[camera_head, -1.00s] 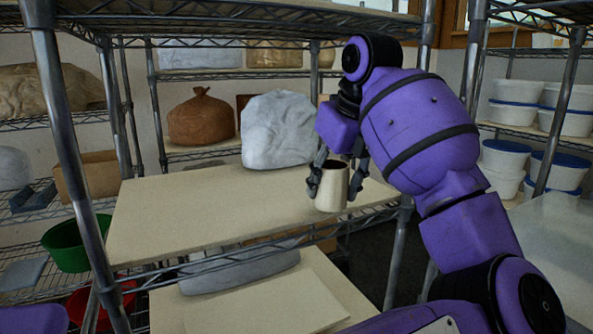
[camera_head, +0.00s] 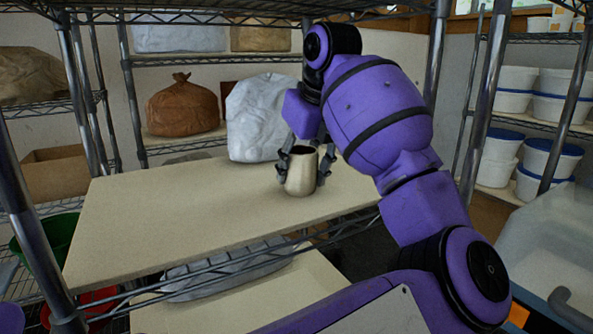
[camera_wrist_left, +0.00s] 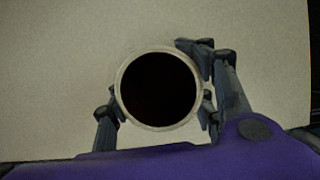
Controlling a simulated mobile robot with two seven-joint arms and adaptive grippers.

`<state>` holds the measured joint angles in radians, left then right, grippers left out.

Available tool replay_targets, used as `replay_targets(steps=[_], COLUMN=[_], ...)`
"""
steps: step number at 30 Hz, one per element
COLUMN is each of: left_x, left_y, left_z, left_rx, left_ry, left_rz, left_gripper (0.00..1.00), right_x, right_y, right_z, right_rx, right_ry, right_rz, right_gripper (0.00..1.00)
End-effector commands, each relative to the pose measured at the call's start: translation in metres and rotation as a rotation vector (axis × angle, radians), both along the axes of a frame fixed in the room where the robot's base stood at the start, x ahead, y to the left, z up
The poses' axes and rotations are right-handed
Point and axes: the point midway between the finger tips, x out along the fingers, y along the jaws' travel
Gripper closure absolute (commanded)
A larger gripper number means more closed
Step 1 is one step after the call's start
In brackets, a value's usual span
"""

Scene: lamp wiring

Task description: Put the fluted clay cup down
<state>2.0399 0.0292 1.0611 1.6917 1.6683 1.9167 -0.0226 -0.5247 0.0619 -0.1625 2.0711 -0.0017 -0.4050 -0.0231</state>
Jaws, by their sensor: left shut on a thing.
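The clay cup (camera_head: 301,177) is pale cream and upright, over the right part of the cream shelf board (camera_head: 160,215). My left gripper (camera_head: 303,166) is shut on it, with one finger on each side of its wall. The cup's base is close to the board; I cannot tell whether it touches. In the left wrist view the cup (camera_wrist_left: 158,88) shows from above as a round rim with a dark inside, between the fingers of my left gripper (camera_wrist_left: 160,98). The fluting cannot be made out. My right gripper is out of view.
A white wrapped bag (camera_head: 258,118) stands close behind the cup, with a brown tied bag (camera_head: 183,108) farther left. The left and middle of the board are bare. A metal shelf post (camera_head: 30,220) rises at the left. White tubs (camera_head: 545,160) sit on shelves at right.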

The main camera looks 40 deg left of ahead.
Motion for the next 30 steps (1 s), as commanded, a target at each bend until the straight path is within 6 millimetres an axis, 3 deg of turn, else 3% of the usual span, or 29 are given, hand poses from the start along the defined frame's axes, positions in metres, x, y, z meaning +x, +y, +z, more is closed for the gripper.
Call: replay_targets(steps=[10, 11, 15, 25, 30], left_x=[0.0, 0.0, 0.0, 0.0, -0.001], left_y=[-0.002, -0.002, -0.002, -0.002, -0.007], left_z=[-0.004, -0.004, -0.003, -0.002, 0.012], left_rx=[-0.003, -0.004, -0.004, -0.004, -0.003], left_ry=[0.001, 0.001, 0.001, 0.001, -0.003], left_rz=[-0.002, -0.002, -0.003, -0.003, -0.004], left_gripper=[0.92, 0.5, 0.32, 0.31, 0.31], right_x=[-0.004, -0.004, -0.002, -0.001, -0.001], right_y=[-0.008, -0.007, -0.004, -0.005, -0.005], right_z=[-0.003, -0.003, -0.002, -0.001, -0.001], right_rx=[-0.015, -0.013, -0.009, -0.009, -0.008], right_ry=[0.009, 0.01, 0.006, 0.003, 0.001], right_rz=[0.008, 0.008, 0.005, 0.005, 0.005], right_gripper=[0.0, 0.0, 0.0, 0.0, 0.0])
